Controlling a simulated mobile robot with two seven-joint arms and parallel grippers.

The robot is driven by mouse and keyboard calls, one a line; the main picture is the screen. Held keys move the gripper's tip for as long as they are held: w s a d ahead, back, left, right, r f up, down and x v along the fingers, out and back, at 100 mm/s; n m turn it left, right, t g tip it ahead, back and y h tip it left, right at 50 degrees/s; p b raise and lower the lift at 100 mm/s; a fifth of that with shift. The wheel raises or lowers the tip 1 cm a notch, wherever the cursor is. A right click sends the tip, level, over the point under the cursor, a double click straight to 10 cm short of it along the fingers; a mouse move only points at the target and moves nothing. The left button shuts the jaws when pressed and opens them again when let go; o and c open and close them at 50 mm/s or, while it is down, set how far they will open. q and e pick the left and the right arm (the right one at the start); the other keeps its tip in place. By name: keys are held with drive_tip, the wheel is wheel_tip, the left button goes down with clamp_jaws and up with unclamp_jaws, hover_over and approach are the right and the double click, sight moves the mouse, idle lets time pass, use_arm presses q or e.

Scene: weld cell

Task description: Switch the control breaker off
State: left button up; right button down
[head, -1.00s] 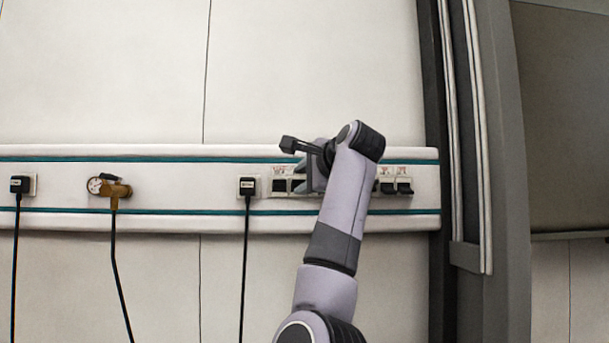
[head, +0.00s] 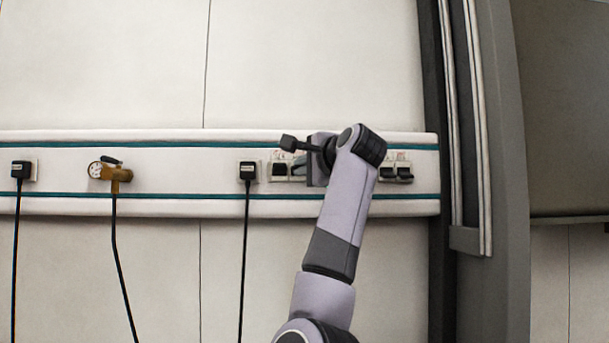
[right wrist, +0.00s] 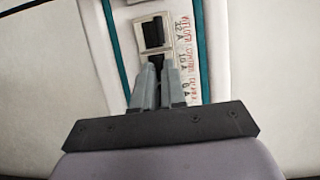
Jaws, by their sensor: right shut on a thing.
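The row of breakers sits on the right part of the wall rail in the head view, partly hidden by my right arm. My right gripper (head: 298,169) is at this row, with its fingers against the panel. In the right wrist view its grey fingers (right wrist: 158,72) are close together on a dark lever, the control breaker (right wrist: 156,60) by its place beside the middle label. Most of that lever is hidden between the fingertips. Another breaker (right wrist: 153,32) with a dark rocker is just above it in that view. My left gripper is not in view.
A black plug (head: 248,171) with a hanging cable is left of the breakers. Two more breakers (head: 396,173) show right of my arm. A brass valve with a gauge (head: 111,172) and another plug (head: 21,170) are farther left. A dark post (head: 490,150) stands right of the rail.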

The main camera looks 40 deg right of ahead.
drive_tip(key=f+n+t+b, duration=0.1)
drive_tip(key=t+b, duration=0.1)
drive_tip(key=f+n+t+b, duration=0.1)
drive_tip(key=t+b, duration=0.1)
drive_tip(key=b, duration=0.1)
drive_tip(key=f+n+t+b, duration=0.1)
drive_tip(key=n+t+b, duration=0.1)
drive_tip(key=t, duration=0.1)
drive_tip(key=shift+w+d+h+b, duration=0.15)
drive_tip(key=shift+d+h+b, duration=0.15)
drive_tip(key=shift+b, duration=0.1)
drive_tip(key=shift+a, duration=0.1)
drive_tip(key=c, duration=1.2)
unclamp_jaws()
drive_tip(key=shift+w, duration=0.1)
drive_tip(key=shift+f, duration=0.15)
